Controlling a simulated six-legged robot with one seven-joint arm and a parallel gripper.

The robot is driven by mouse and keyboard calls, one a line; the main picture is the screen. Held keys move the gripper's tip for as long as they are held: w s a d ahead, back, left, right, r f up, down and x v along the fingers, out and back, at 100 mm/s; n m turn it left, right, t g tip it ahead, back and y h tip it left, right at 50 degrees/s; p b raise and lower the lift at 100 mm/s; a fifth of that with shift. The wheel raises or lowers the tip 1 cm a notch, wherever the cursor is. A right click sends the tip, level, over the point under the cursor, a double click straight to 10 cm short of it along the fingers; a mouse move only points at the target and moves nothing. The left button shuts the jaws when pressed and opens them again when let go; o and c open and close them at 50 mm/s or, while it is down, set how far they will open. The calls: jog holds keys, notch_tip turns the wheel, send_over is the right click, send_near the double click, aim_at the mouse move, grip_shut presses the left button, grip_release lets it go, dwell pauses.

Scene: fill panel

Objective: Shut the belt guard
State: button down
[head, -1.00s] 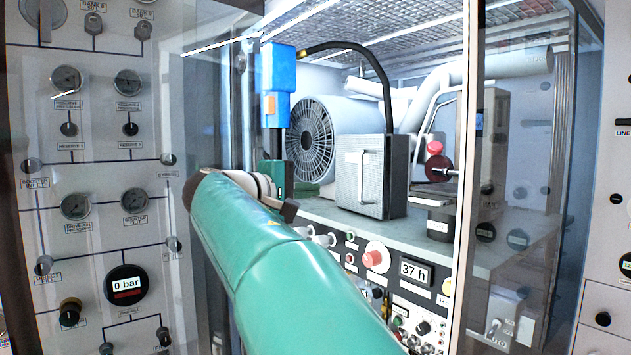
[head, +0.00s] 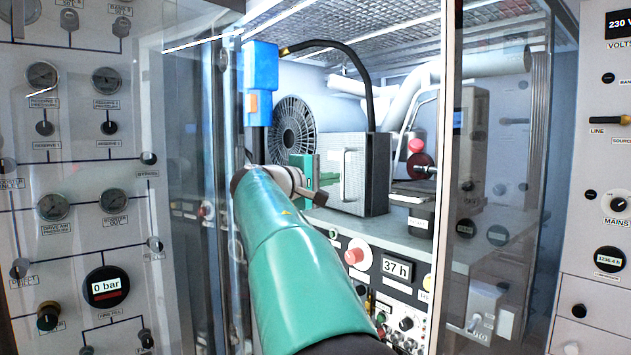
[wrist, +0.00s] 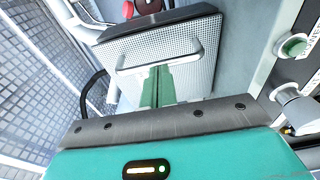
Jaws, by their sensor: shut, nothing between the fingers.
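The belt guard (head: 358,190) is a grey perforated panel with a pale bar handle (head: 346,175), on the front of a dark-sided box on the bench. In the wrist view the guard (wrist: 190,75) fills the upper middle, with its handle (wrist: 150,58) running across it. My gripper (head: 312,170) is at the guard's left side in the head view. In the wrist view its green fingers (wrist: 157,85) are together, empty, and overlap the guard below the handle. I cannot tell whether they touch it, or whether the guard is fully shut.
A fan-like round grille (head: 295,130) and a blue unit (head: 260,80) stand left of the guard. A red knob (head: 416,146) is to its right. A control panel with a 37 h display (head: 397,268) lies below. Glass panes (head: 495,190) flank the opening.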

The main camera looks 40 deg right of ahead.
jog(key=shift+d, duration=0.35)
jog(key=shift+s+d, duration=0.65)
jog(key=shift+d, duration=0.25)
